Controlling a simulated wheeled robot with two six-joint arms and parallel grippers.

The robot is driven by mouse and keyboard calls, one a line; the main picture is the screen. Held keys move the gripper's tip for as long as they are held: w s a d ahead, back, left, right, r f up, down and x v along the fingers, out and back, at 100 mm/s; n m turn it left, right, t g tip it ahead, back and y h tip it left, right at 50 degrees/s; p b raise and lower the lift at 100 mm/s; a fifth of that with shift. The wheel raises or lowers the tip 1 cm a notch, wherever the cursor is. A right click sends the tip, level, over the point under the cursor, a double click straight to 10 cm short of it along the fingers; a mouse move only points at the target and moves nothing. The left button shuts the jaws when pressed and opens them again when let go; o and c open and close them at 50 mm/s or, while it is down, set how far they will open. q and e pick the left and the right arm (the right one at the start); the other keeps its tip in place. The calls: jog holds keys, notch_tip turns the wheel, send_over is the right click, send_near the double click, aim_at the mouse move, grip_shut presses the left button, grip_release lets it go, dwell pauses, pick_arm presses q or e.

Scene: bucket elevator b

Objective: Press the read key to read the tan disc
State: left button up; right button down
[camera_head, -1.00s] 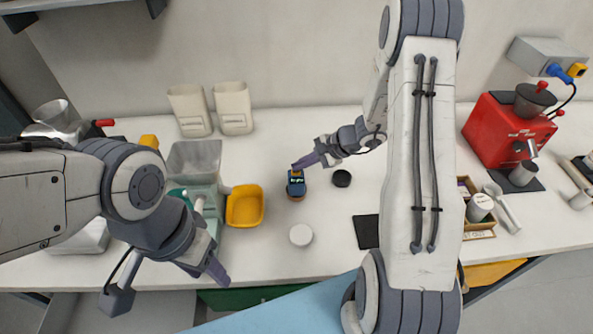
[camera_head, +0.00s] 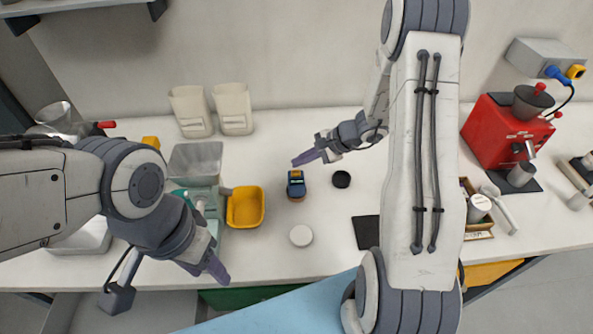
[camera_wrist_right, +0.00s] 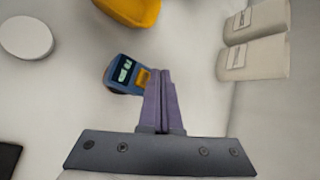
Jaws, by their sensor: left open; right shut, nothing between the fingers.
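A small blue handheld reader (camera_head: 296,186) with an orange key (camera_head: 296,175) and a dark lit display stands mid-counter. A brownish edge, which looks like the tan disc (camera_head: 296,198), shows beneath it; most of that is hidden. My right gripper (camera_head: 297,163) is shut and empty, just behind the reader's key end. In the right wrist view its fingertips (camera_wrist_right: 159,72) appear beside the orange key (camera_wrist_right: 143,78); I cannot tell whether they touch. The display (camera_wrist_right: 124,71) shows pale characters too small to read. My left gripper (camera_head: 218,273) is open and empty near the front edge.
A black disc (camera_head: 341,179) lies right of the reader and a white disc (camera_head: 301,235) in front. A dark pad (camera_head: 367,232) lies right. Two cream containers (camera_head: 233,108) stand behind.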

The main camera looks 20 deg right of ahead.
aim_at(300, 172)
jog(key=shift+r+p, duration=1.25)
jog(key=shift+r, duration=1)
jog(key=s+a+r+n+g+b, duration=0.1)
jog(key=s+a+r+n+g, duration=0.2)
jog(key=s+a+n, duration=0.4)
jog(key=s+a+r+n+g+b, duration=0.1)
jog(key=s+a+r+n+g, duration=0.3)
jog(key=a, duration=0.5)
jog(key=s+r+n+t+h+b, duration=0.1)
jog(key=s+n+h, duration=0.5)
jog(key=s+n, duration=0.6)
jog(key=s+b, duration=0.1)
jog(key=s, duration=0.4)
jog(key=shift+s+a+r+t+h, duration=0.2)
jog(key=shift+s+a+t+h, duration=0.1)
jog(key=shift+s+a+t, duration=0.1)
